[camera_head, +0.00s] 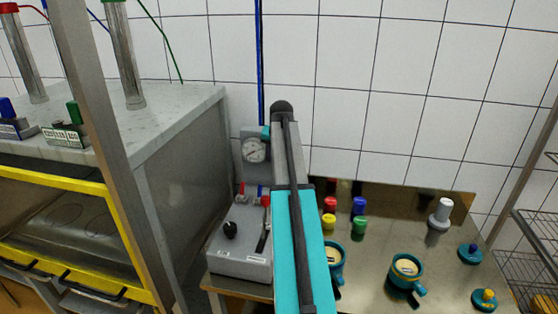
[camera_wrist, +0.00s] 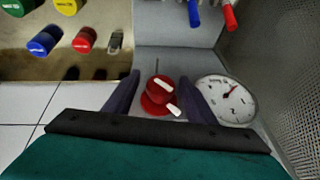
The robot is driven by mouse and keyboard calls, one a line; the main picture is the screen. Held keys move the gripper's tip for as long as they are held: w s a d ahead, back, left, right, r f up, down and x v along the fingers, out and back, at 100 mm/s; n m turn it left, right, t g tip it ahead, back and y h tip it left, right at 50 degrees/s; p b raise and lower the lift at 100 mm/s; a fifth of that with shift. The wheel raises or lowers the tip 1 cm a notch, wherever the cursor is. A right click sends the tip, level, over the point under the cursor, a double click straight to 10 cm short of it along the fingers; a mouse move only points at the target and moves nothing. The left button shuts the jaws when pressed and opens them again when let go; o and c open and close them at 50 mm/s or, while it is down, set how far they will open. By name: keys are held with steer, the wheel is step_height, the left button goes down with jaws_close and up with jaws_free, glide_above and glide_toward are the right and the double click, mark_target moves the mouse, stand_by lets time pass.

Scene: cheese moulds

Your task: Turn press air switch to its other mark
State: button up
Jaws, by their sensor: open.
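The press air switch, a round red knob (camera_wrist: 157,92) with white marks, shows in the wrist view beside the gauge (camera_wrist: 226,100). One white bar lies on its upper face and another lies lower right; I cannot tell which is the pointer. My gripper (camera_wrist: 160,78) is open, with one dark finger on each side of the knob. I cannot tell whether the fingers touch it. In the head view the gauge (camera_head: 255,150) is on the grey wall unit, and my arm hides the knob and most of the gripper.
Below the gauge in the head view stands a grey control box (camera_head: 240,265) with a black knob (camera_head: 230,229) and levers. The steel counter (camera_head: 360,285) at right carries coloured pieces and teal moulds (camera_head: 406,268). A yellow-framed press (camera_head: 75,180) stands at left.

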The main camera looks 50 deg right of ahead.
steer(key=b+v, duration=0.4)
steer(key=v, duration=0.9)
steer(key=shift+s+r, duration=0.15)
steer(key=shift+r, duration=0.1)
steer(key=shift+a, duration=0.1)
stand_by(0.3)
